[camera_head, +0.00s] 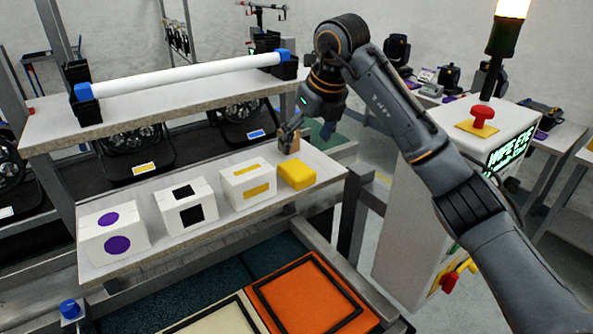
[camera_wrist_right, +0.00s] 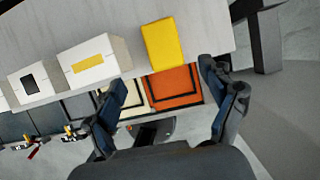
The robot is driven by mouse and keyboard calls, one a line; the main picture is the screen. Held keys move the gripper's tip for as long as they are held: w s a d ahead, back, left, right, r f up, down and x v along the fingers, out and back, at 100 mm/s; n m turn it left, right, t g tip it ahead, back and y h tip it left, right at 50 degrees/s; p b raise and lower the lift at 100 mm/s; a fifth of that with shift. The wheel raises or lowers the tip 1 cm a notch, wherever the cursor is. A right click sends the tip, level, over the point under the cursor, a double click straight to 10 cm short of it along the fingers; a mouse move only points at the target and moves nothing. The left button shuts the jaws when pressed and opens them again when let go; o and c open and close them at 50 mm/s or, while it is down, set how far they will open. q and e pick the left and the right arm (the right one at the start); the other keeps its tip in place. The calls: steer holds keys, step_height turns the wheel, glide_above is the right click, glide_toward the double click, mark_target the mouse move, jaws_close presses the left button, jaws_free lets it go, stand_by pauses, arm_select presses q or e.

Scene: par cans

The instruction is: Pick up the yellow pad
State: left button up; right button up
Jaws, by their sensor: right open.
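The yellow pad (camera_head: 297,175) lies at the right end of the lower shelf, beside the white box with yellow marks (camera_head: 248,183). It also shows in the right wrist view (camera_wrist_right: 163,43), at the top centre. My right gripper (camera_head: 291,138) is just behind and above the pad in the head view. In the wrist view its fingers are spread wide and empty (camera_wrist_right: 163,75). The pad appears beyond and roughly between the fingertips, not held. My left gripper is not in view.
White boxes with black marks (camera_head: 188,206) and purple dots (camera_head: 113,234) stand left along the shelf. A white tube (camera_head: 185,75) lies on the upper shelf. A cabinet with a red button (camera_head: 481,121) stands right. Orange (camera_head: 304,297) and cream framed panels lie below.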

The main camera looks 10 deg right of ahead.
mark_target(297, 168)
steer(key=p+x, duration=0.1)
steer(key=x, duration=0.3)
steer(key=shift+w, duration=0.1)
steer(key=shift+w+a+f+p, duration=0.1)
steer(key=shift+f+p, duration=0.2)
steer(key=p+x, duration=0.1)
steer(key=x, duration=0.1)
steer(key=p+x, duration=0.1)
steer(key=x, duration=0.1)
steer(key=shift+w+f, duration=0.3)
steer(key=shift+w, duration=0.05)
steer(key=c, duration=1)
